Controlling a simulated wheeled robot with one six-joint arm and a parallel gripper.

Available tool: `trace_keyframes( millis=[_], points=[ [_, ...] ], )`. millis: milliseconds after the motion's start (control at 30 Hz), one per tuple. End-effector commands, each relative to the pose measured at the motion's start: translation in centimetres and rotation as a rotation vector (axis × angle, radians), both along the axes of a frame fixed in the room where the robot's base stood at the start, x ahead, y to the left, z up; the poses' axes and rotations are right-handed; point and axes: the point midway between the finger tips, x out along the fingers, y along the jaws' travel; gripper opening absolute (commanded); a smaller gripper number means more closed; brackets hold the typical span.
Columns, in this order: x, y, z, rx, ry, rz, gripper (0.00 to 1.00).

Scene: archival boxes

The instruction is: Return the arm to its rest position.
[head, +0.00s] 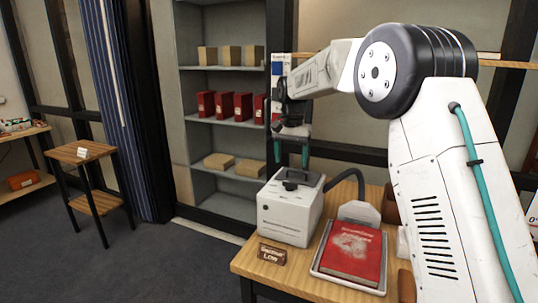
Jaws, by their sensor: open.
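My arm rises at the right of the head view and bends over to the left at a dark elbow joint. My gripper (291,152) hangs from its end, fingers pointing down. Its fingers are apart, with nothing seen between them. It is above a white box-shaped device (289,212) on the wooden table; the exact gap between them is hard to judge. A red box (352,250) with pale dusty marks on its top lies in a shallow tray (323,272) to the right of the device.
The wooden table (246,265) carries a small brown sign (271,254) at its left. A grey shelf unit (192,135) with red boxes (224,104) and tan boxes (229,55) stands behind. A small side table (81,151) stands at left. Floor between is clear.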

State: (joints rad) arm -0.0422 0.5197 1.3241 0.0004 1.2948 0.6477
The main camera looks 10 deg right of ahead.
Motion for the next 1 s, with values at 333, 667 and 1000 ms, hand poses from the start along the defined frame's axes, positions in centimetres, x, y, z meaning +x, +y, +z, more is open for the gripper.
trace_keyframes(
  millis=[333,667,1000],
  points=[
    [-10.2,-0.7,-2.0,0.009,0.115,0.273,0.69],
    [-25.7,-1.8,1.2,0.020,0.114,0.474,0.69],
    [-41.0,-2.6,0.8,0.010,0.052,0.603,0.69]
  ],
)
